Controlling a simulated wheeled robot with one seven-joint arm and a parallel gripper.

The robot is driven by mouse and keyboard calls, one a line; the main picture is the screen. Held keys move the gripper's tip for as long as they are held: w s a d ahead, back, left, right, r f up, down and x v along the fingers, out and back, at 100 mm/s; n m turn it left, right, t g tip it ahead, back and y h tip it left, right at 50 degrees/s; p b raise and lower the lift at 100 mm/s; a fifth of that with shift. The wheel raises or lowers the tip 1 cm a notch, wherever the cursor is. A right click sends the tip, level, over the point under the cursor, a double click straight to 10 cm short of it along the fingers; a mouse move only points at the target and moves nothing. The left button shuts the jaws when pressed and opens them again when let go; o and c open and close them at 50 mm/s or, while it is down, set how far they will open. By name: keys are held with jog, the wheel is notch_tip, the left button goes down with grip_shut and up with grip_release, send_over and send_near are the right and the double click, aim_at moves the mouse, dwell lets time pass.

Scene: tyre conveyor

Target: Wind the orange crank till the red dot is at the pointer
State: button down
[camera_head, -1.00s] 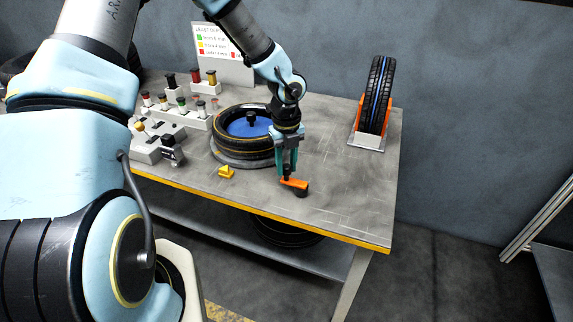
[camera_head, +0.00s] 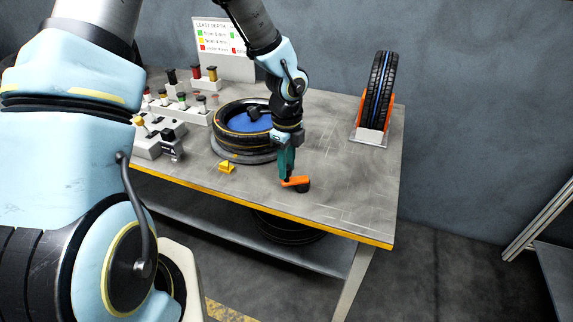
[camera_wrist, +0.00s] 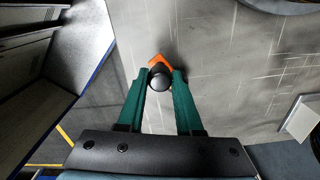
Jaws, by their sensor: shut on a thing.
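The orange crank (camera_head: 295,182) lies low over the bench top near its front edge, with a dark round part at its right end. My gripper (camera_head: 287,178) points down at the crank's left end. In the wrist view my gripper (camera_wrist: 159,75) has its two green fingers shut on the crank's dark round knob (camera_wrist: 160,79), with the orange arm (camera_wrist: 158,62) showing just beyond. A tyre (camera_head: 240,130) with a blue centre lies flat on a round base behind my gripper. A yellow pointer (camera_head: 227,167) sits on the bench at the tyre's front.
Gauges and small posts (camera_head: 180,108) stand at the back left, before a sign board (camera_head: 222,45). An upright tyre (camera_head: 379,90) stands in an orange holder at the back right. The bench (camera_head: 340,180) right of the crank is clear.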

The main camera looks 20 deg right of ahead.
jog(key=n, duration=0.2)
jog(key=s+n+b, duration=0.1)
jog(key=shift+s+f+n, duration=0.1)
jog(key=shift+s+n, duration=0.2)
jog(key=shift+n, duration=0.1)
jog(key=shift+s+d+n+b, duration=0.1)
jog(key=shift+s+n+b, duration=0.2)
jog(key=shift+n, duration=0.55)
jog(key=shift+s+d+n+b, duration=0.15)
jog(key=shift+s+n+b, duration=0.15)
jog(key=shift+n, duration=0.5)
jog(key=shift+s+d+n+b, duration=0.1)
jog(key=shift+s+n+b, duration=0.2)
jog(key=shift+n, duration=0.55)
jog(key=c, duration=0.6)
grip_release()
jog(key=shift+r, duration=0.2)
notch_tip(320, 180, up, 11)
jog(key=shift+f+b, duration=0.2)
jog(key=shift+b, duration=0.15)
